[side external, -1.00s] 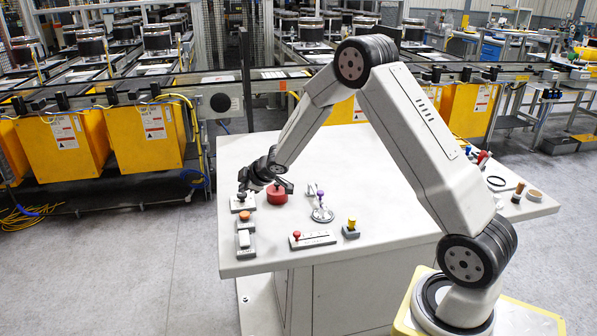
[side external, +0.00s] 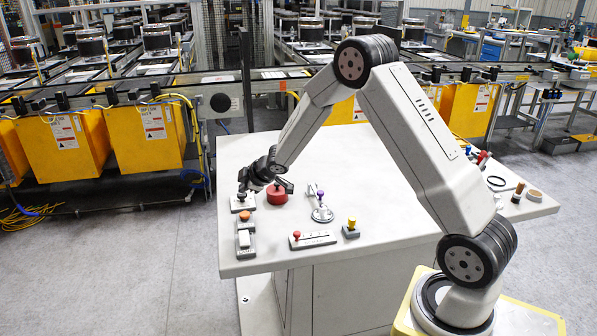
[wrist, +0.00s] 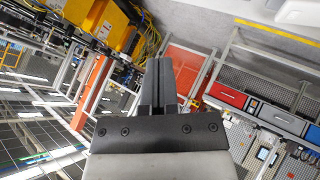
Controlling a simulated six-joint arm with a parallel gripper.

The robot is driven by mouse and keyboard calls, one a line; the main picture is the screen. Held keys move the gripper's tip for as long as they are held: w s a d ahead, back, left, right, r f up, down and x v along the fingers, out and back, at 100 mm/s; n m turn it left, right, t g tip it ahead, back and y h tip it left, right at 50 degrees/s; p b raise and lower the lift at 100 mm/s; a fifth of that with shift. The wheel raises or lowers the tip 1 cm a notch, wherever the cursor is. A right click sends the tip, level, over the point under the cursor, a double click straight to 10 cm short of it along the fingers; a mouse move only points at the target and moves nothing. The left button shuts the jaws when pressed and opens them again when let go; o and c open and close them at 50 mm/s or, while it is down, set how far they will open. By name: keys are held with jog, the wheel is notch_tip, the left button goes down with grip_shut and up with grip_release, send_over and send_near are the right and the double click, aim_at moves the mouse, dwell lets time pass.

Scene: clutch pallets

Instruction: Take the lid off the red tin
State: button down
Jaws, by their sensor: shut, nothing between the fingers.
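The red tin (side external: 277,197) stands on the white table toward its far left part in the side external view. It is round and low, and its red top seems to be on. My arm's end overlaps the view near the tin's upper edge, so I cannot tell the lid's details or any contact. My gripper (side external: 242,182) is just left of the tin and above the table, pointing left. In the wrist view my gripper (wrist: 162,72) has its fingers together with nothing between them. The tin does not show in the wrist view.
Left of the tin are a black-knobbed box (side external: 242,204), an orange button (side external: 244,216) and a rocker switch (side external: 245,243). A red-knobbed slider (side external: 314,240), a purple-knobbed lever (side external: 321,212) and a yellow-knobbed box (side external: 351,232) stand nearer. A ring (side external: 496,182) and small items lie right.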

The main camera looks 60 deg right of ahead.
jog(key=shift+c, duration=2)
grip_release()
jog(key=s+d+m+g, duration=0.1)
jog(key=d+m, duration=0.1)
jog(key=d, duration=0.2)
jog(key=s+d+m+g+h, duration=0.1)
jog(key=d+m+g, duration=0.1)
jog(key=d, duration=0.3)
jog(key=s+d+m+g+h, duration=0.1)
jog(key=d+m, duration=0.2)
jog(key=d, duration=0.2)
jog(key=shift+d+f, duration=0.1)
jog(key=shift+d, duration=0.05)
jog(key=shift+s+d+r+m+g+y, duration=0.1)
jog(key=shift+d+r+m+g+y, duration=0.1)
jog(key=shift+d+m+g+y, duration=0.3)
jog(key=shift+r+y, duration=0.3)
jog(key=shift+y, duration=0.4)
